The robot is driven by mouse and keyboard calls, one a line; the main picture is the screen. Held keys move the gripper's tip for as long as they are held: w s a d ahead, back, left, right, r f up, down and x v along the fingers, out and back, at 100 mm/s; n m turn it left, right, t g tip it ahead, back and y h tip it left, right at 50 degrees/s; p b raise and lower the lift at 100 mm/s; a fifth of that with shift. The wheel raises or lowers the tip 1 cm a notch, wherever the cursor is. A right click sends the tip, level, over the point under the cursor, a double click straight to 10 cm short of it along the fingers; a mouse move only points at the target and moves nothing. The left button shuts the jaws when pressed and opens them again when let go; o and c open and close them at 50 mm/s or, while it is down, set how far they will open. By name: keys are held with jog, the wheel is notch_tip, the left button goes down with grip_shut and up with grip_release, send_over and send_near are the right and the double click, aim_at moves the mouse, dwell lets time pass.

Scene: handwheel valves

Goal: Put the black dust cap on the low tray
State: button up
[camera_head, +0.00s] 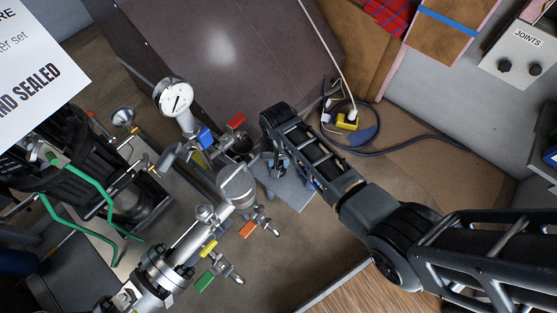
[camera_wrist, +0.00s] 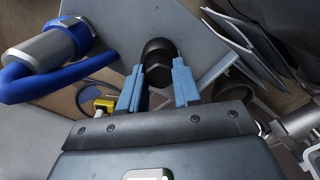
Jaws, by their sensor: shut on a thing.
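The black dust cap (camera_wrist: 157,52) is between the blue fingers of my gripper (camera_wrist: 157,82) in the wrist view, and the fingers are shut on it. A flat grey plate, which looks like the low tray (camera_wrist: 205,28), lies beyond the cap in that view. In the head view the grey tray (camera_head: 292,194) shows beside the valve pipework, partly under my arm. My gripper (camera_head: 281,164) is over its upper part there, and the cap cannot be made out. I cannot tell the gap between cap and tray.
The pipework with a round gauge (camera_head: 176,99) and red, yellow and green valve handles stands left of the tray. A yellow socket block (camera_head: 347,121) with dark cables lies behind. A blue-collared pipe (camera_wrist: 45,55) is close on the left in the wrist view.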

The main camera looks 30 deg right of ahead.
jog(key=shift+f, duration=0.15)
jog(key=o, duration=1.1)
notch_tip(320, 180, up, 12)
jog(key=p, duration=0.3)
jog(key=shift+r+p, duration=0.2)
jog(key=shift+p, duration=0.15)
